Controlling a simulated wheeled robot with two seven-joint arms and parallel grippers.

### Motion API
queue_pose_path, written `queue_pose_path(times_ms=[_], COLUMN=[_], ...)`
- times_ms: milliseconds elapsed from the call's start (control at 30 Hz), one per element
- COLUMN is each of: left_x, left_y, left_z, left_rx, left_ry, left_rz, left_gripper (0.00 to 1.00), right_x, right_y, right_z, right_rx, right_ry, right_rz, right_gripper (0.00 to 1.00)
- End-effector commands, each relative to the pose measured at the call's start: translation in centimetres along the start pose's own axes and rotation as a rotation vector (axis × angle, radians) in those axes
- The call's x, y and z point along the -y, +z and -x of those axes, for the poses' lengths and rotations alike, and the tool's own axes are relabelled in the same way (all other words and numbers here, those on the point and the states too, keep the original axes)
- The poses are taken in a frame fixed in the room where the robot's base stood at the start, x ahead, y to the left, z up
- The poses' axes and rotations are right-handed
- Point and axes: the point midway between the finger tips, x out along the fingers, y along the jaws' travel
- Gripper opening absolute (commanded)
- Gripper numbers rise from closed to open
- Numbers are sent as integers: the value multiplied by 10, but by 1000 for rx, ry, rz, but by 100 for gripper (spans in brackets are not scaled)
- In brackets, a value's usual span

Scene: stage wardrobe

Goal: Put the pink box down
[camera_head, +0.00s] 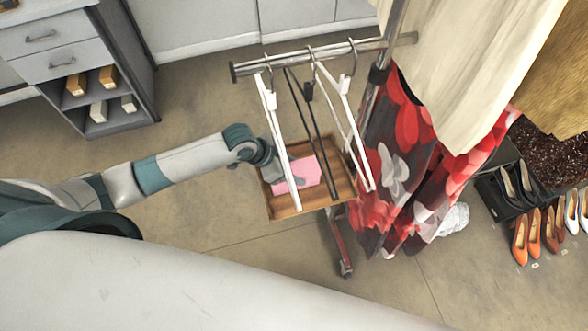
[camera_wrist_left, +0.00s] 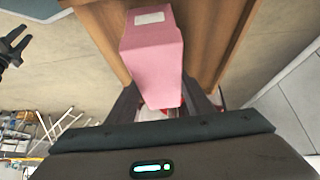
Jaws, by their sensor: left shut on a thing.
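The pink box (camera_head: 298,174) is at my left gripper (camera_head: 275,172), over the wooden tray (camera_head: 285,207) on the clothes rack in the head view. In the left wrist view the pink box (camera_wrist_left: 153,58) has a small white label, and the left gripper (camera_wrist_left: 165,100) is shut on its near end. The wooden tray also shows behind the box in that view (camera_wrist_left: 212,35). I cannot tell whether the box touches the tray floor. My right gripper is not clearly seen in the head view; a dark gripper-like part (camera_wrist_left: 12,48) shows at the left edge of the wrist view.
White hangers (camera_head: 271,105) and a dark hanger (camera_head: 308,92) hang from the rail (camera_head: 310,56) in front of the tray. A red floral garment (camera_head: 390,170) hangs to the right. Several shoes (camera_head: 535,235) stand at far right. A drawer cabinet (camera_head: 75,60) stands at upper left.

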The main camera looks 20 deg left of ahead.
Motion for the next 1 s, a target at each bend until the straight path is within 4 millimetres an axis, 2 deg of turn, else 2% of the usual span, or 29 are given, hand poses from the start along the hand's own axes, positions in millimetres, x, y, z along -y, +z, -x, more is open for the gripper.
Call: queue_pose_path(times_ms=[233, 267, 333, 767, 1000], left_x=[0, 0, 0, 0, 1], left_y=[1, 2, 2, -1, 1], left_z=[-3, -3, -2, 1, 22], left_rx=[-1, 0, 0, 0, -1], left_ry=[0, 0, 0, 0, -2], left_rz=[0, 0, 0, -1, -1], left_gripper=[21, 49, 65, 65, 65], right_x=[-1, -1, 0, 12, 7], right_y=[-5, -5, -5, -9, -7], right_z=[-1, -1, -1, 0, -6], right_rx=[-6, -6, -6, -10, -9], right_ry=[1, 1, 0, -12, -7], right_rz=[0, 0, -1, -5, -3], right_gripper=[31, 31, 31, 31, 31])
